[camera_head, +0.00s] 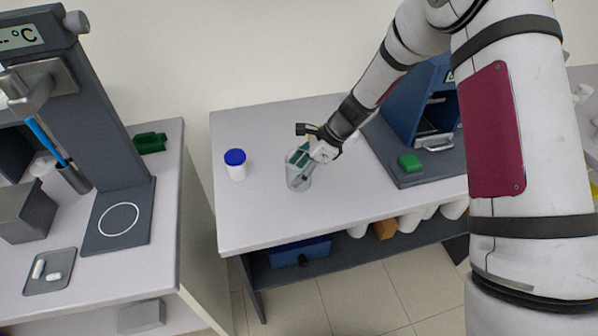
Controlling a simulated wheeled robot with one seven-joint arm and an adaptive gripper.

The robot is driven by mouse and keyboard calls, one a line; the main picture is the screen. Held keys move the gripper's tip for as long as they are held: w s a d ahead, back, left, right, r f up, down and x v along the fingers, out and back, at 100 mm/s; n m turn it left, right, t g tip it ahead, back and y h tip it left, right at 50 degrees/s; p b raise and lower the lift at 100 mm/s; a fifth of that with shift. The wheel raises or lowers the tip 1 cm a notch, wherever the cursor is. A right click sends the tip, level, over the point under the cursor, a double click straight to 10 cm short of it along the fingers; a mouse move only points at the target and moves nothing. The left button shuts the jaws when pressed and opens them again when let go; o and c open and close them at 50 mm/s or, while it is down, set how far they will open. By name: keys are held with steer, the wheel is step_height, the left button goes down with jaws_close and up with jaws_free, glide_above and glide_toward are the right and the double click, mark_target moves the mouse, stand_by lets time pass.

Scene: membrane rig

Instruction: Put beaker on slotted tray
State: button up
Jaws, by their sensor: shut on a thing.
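The beaker (297,182) is a clear glass vessel at the middle of the right-hand bench. It stands upright, on the bench top or very near it; I cannot tell which. My gripper (303,157) reaches down from the right and is shut on its upper part; teal finger parts show at the rim. I make out no tray with clear slots. A small dark grey tray (36,287) lies at the front of the left bench with two white pieces in it.
A white jar with a blue lid (235,164) stands just left of the beaker. A blue-grey machine (412,108) with a green block (410,163) on its base is to the right. A gap separates the benches. The left bench holds a tall grey instrument (105,120) and a green object (150,143).

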steer(key=shift+f, duration=0.55)
steer(key=shift+f, duration=0.1)
steer(key=o, duration=1.2)
steer(key=b+v, duration=0.2)
steer(key=v, duration=1)
steer(key=shift+r, duration=0.2)
